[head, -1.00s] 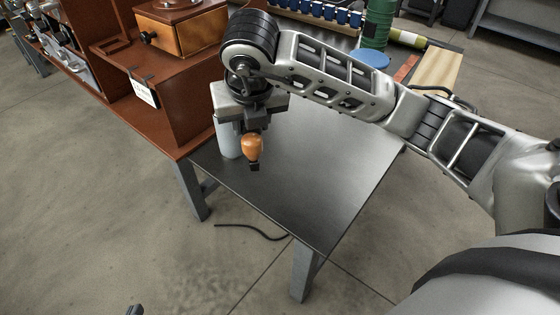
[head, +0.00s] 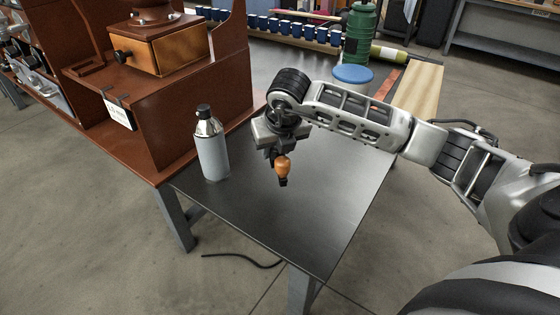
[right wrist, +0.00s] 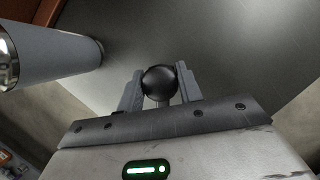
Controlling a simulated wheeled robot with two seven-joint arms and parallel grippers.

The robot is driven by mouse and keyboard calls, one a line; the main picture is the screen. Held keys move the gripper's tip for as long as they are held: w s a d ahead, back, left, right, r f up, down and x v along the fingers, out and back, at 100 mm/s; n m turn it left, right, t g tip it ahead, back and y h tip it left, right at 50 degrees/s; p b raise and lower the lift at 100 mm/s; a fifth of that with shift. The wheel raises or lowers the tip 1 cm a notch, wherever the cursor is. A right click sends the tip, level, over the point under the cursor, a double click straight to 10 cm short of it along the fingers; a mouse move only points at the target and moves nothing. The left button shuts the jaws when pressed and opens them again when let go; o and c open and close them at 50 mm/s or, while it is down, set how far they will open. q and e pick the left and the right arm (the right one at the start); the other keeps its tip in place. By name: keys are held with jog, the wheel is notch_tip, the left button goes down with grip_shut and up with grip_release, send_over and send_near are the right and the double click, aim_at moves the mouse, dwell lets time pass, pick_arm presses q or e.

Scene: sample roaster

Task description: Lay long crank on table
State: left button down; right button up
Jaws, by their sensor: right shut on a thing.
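My right gripper (head: 277,153) is above the dark metal table (head: 325,225), pointing down. It is shut on the long crank (head: 283,167), whose orange-brown wooden grip and dark tip show below the fingers. The rest of the crank is hidden by the gripper. I cannot tell whether the tip touches the table. In the right wrist view a glossy dark round end (right wrist: 159,82) sits between the two fingers, with the tabletop behind it. My left gripper is out of view.
A grey bottle with a black cap (head: 211,150) stands left of the right gripper. A brown wooden stand (head: 190,105) with a drawer box (head: 165,50) is at the left. The table's front is clear.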

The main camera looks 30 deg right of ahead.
jog(key=shift+w+d+f, duration=0.15)
jog(key=shift+d+f, duration=0.2)
jog(key=f, duration=0.3)
jog(key=shift+w+d+f, duration=0.1)
jog(key=shift+d+f, duration=0.2)
jog(key=shift+f, duration=0.1)
jog(key=o, duration=1.2)
jog(key=shift+b, duration=0.3)
